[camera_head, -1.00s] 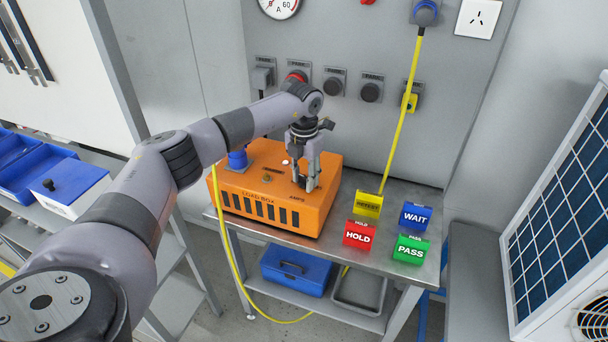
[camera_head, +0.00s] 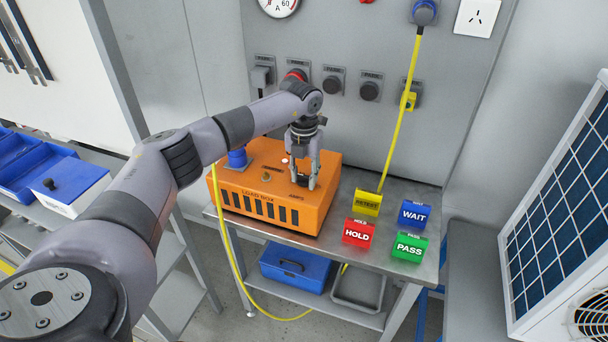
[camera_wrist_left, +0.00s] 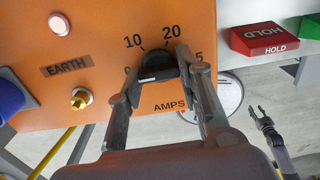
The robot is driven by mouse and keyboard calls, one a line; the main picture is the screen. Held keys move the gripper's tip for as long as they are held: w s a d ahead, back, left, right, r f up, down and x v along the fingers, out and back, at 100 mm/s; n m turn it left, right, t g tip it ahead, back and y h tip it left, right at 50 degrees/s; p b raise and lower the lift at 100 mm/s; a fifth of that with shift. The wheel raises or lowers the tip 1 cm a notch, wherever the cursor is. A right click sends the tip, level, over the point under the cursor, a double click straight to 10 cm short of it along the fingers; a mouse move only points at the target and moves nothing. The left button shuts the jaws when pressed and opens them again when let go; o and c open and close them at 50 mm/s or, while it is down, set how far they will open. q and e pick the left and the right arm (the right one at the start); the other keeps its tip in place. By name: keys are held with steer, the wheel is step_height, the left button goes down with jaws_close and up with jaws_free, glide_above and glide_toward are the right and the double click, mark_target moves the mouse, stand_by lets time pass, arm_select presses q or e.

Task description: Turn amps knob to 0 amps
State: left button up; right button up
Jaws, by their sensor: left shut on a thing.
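The orange load box (camera_head: 316,207) sits on the metal bench. Its black amps knob (camera_wrist_left: 158,66) is on the top face, with the marks 10 and 20 showing beside it and other marks partly hidden by the fingers. The AMPS label (camera_wrist_left: 169,106) is below the knob. My left gripper (camera_head: 304,182) points down at the right part of the box top. In the wrist view its fingers (camera_wrist_left: 163,78) are shut on the knob, one on each side.
A brass EARTH terminal (camera_wrist_left: 81,98), a pale lamp (camera_wrist_left: 59,23) and a blue plug (camera_head: 237,158) are on the box. RETEST (camera_head: 367,203), HOLD (camera_head: 358,233), WAIT (camera_head: 414,214) and PASS (camera_head: 409,247) blocks stand to its right. A yellow cable (camera_head: 401,115) runs down the wall panel.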

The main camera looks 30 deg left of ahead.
mark_target(304, 176)
arm_select(q)
steer(key=o, duration=1.2)
steer(key=shift+c, duration=0.2)
steer(key=shift+r, duration=0.1)
step_height(304, 176, up, 12)
